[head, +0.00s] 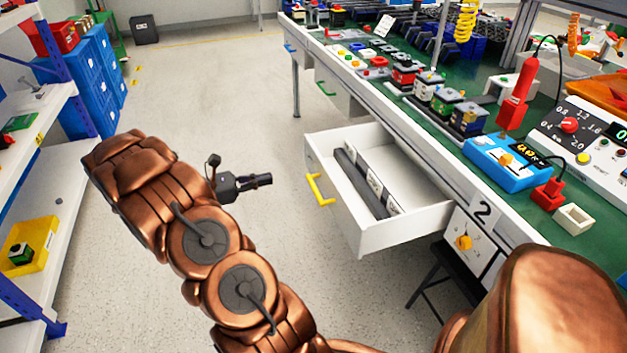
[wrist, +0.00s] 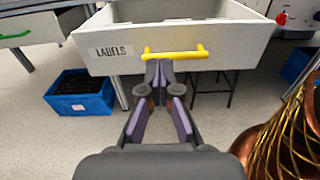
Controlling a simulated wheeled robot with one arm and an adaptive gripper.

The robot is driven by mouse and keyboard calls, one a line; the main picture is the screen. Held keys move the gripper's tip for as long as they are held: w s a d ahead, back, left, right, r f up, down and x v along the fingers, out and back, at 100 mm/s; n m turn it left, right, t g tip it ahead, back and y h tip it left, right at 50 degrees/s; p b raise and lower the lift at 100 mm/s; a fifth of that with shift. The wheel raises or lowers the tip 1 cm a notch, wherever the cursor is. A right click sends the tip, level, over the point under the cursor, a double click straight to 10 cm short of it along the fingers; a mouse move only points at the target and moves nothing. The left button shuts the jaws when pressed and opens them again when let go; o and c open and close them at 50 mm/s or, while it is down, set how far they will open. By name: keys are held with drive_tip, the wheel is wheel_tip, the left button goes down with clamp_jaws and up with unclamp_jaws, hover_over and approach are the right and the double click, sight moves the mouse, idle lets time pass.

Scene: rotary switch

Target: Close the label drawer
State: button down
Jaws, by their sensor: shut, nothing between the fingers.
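The label drawer (head: 342,219) is a white drawer pulled well out from under the green-topped workbench. Its front carries a yellow handle (head: 319,189). In the wrist view the drawer front (wrist: 116,64) shows a "LABELS" tag and the yellow handle (wrist: 176,55) straight ahead. My gripper (head: 266,180) is to the left of the drawer front in the head view, pointing at it. In the wrist view its fingertips (wrist: 160,72) are together, just below the handle in the picture. Whether they touch the drawer cannot be told. Dark strips with labels lie inside the drawer.
The workbench (head: 400,112) holds switch boxes, a blue meter (head: 507,162) and a control panel. A panel with an orange rotary knob (head: 463,242) is right of the drawer. A shelf (head: 60,195) stands left. A blue crate (wrist: 80,92) sits on the floor under the bench.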

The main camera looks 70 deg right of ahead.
sight(323, 167)
drive_tip(key=x, duration=0.4)
drive_tip(key=b+x, duration=0.1)
drive_tip(key=x, duration=0.3)
drive_tip(key=f+b+x, duration=0.1)
drive_tip(key=x, duration=0.3)
drive_tip(key=shift+d, duration=0.5)
drive_tip(key=shift+x, duration=0.85)
